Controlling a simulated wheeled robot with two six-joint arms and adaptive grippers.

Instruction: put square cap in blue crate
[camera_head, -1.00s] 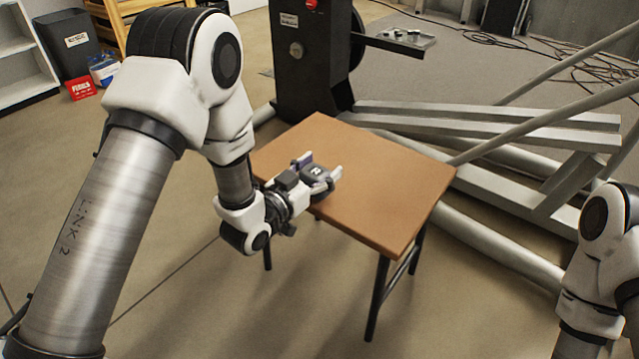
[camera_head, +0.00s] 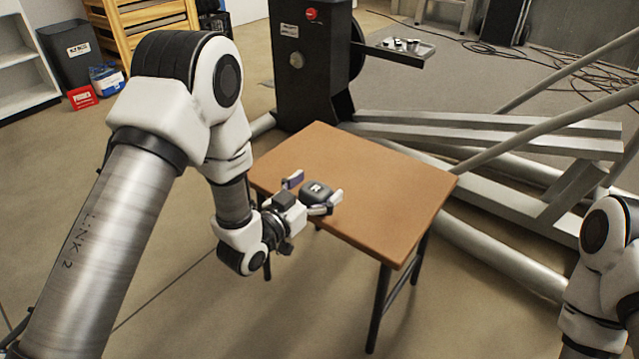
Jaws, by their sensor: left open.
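My left gripper (camera_head: 318,188) is over the left half of the brown table (camera_head: 385,185), its fingers spread. One finger shows purple and the other white. A dark rounded block with a pale mark shows between them; I cannot tell whether it is part of the gripper or a held thing. I cannot make out a square cap on the bare tabletop, and no crate that I can be sure is the blue one. My right arm (camera_head: 605,255) enters at the lower right; its gripper is outside the view.
A black machine (camera_head: 310,65) with a small tray (camera_head: 410,52) of little parts stands behind the table. Grey metal beams (camera_head: 490,130) lie to its right. A dark bin (camera_head: 75,50), a blue item (camera_head: 106,77) and a red box (camera_head: 82,97) stand far left.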

